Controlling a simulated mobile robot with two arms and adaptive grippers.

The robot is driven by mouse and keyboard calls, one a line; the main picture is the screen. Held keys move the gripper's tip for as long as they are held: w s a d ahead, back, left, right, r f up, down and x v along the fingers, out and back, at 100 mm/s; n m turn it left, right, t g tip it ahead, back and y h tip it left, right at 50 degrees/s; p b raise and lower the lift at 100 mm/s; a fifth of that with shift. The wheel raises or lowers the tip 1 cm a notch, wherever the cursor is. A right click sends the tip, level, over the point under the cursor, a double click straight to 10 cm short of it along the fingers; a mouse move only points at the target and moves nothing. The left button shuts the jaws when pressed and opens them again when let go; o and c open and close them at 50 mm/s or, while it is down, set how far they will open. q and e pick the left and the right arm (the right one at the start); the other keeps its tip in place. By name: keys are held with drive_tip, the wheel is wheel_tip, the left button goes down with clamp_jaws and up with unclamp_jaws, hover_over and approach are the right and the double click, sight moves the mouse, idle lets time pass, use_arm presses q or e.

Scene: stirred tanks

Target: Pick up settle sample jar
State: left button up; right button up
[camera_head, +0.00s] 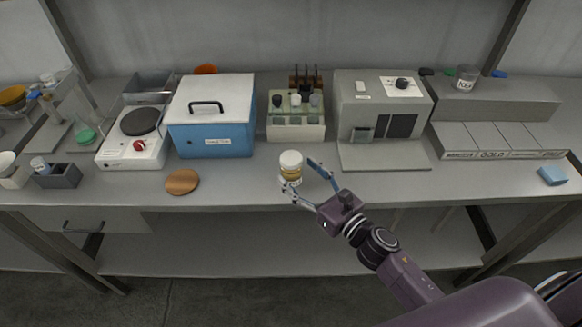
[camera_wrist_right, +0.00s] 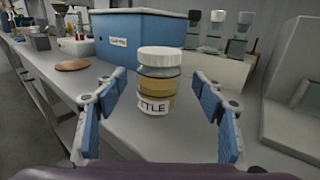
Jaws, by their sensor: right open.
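The settle sample jar (camera_head: 291,170) stands upright on the grey bench near its front edge. It has a white lid, amber contents and a white label; in the right wrist view the jar (camera_wrist_right: 157,85) shows the letters "TTLE". My right gripper (camera_head: 308,176) is open at the jar, with its blue-padded fingers spread. In the right wrist view the right gripper (camera_wrist_right: 160,112) has one finger to each side of the jar, with gaps between pads and glass. My left gripper is not in view.
A wooden disc (camera_head: 182,182) lies left of the jar. Behind stand a blue box (camera_head: 212,140) with a white lid, a rack (camera_head: 296,130) of bottles and a grey instrument (camera_head: 382,120).

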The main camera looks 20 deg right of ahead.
drive_tip(key=x, duration=0.3)
drive_tip(key=shift+s+r, duration=0.1)
drive_tip(key=shift+w+a+p, duration=0.15)
drive_tip(key=shift+w+p, duration=0.15)
drive_tip(key=c, duration=1)
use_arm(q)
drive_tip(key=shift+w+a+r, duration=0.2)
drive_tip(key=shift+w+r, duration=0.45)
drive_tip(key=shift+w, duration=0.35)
use_arm(e)
drive_tip(key=c, duration=0.4)
